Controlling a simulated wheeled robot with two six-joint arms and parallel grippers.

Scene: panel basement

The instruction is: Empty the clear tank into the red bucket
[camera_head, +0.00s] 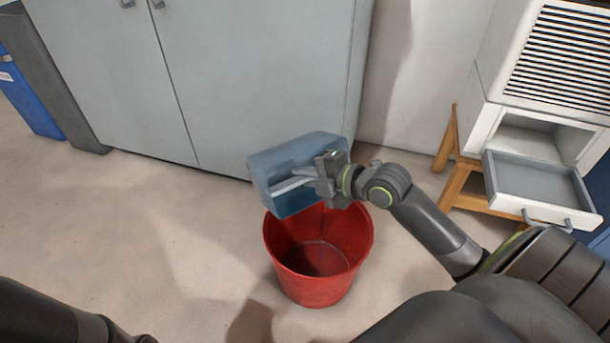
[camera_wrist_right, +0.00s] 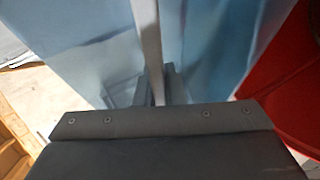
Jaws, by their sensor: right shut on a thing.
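The clear tank (camera_head: 282,165) is a bluish see-through box in the head view, held tilted above the back rim of the red bucket. My right gripper (camera_head: 312,182) is shut on the tank, at a pale handle or edge on its side. In the right wrist view the tank (camera_wrist_right: 85,45) fills most of the picture, with my right gripper (camera_wrist_right: 158,85) at the pale strip. The red bucket (camera_head: 318,285) stands upright on the floor, and its visible inside shows no clear liquid. The bucket also shows in the right wrist view (camera_wrist_right: 290,90). My left gripper is out of view.
A grey cabinet (camera_head: 230,80) stands behind the bucket. At right, a white unit has an open drawer (camera_head: 535,185) jutting out, on a wooden stand (camera_head: 455,165). A blue bin (camera_head: 30,105) is at far left. The floor (camera_head: 150,220) left of the bucket is clear.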

